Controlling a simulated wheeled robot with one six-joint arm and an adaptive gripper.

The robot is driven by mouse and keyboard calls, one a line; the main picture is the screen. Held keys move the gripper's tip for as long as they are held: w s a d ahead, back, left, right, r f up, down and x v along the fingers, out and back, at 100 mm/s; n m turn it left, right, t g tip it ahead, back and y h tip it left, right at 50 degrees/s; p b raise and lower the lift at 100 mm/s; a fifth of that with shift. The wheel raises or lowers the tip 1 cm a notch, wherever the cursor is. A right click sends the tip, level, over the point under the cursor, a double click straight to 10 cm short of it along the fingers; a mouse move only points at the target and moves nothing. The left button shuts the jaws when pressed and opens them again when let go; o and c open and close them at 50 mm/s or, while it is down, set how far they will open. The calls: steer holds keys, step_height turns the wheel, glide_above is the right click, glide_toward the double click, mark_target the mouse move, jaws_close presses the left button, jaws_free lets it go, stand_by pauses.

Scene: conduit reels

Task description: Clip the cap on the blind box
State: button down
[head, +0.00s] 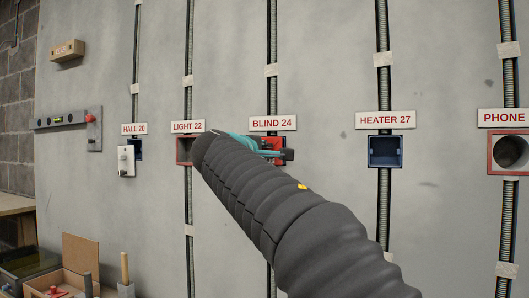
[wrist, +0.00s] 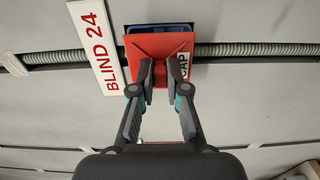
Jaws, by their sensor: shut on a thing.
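The red cap (wrist: 160,46), marked CAP, is in my gripper (wrist: 160,72), whose two fingers are shut on its middle. In the wrist view the cap lies over the blind box (wrist: 160,28), whose blue edge shows along the top. The rest of the box is hidden behind the cap. I cannot tell whether the cap touches the box or is clipped on. In the head view the cap (head: 271,143) shows red below the BLIND 24 label (head: 273,123), partly hidden by my gripper (head: 277,154).
The open blue HEATER 27 box (head: 385,151) is to the right, and the red-rimmed PHONE box (head: 510,152) beyond it. The LIGHT 22 box (head: 184,150) and a white plate at HALL 20 (head: 126,161) are left. A wooden tray (head: 67,284) stands low left.

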steer(key=shift+p+x, duration=0.35)
steer(key=shift+x, duration=0.5)
stand_by(0.5)
steer(key=shift+r, duration=0.1)
stand_by(0.5)
steer(key=c, duration=0.8)
jaws_free()
steer(key=shift+c, duration=0.2)
steer(key=b+v, duration=0.2)
steer(key=v, duration=0.5)
steer(key=shift+b, duration=0.3)
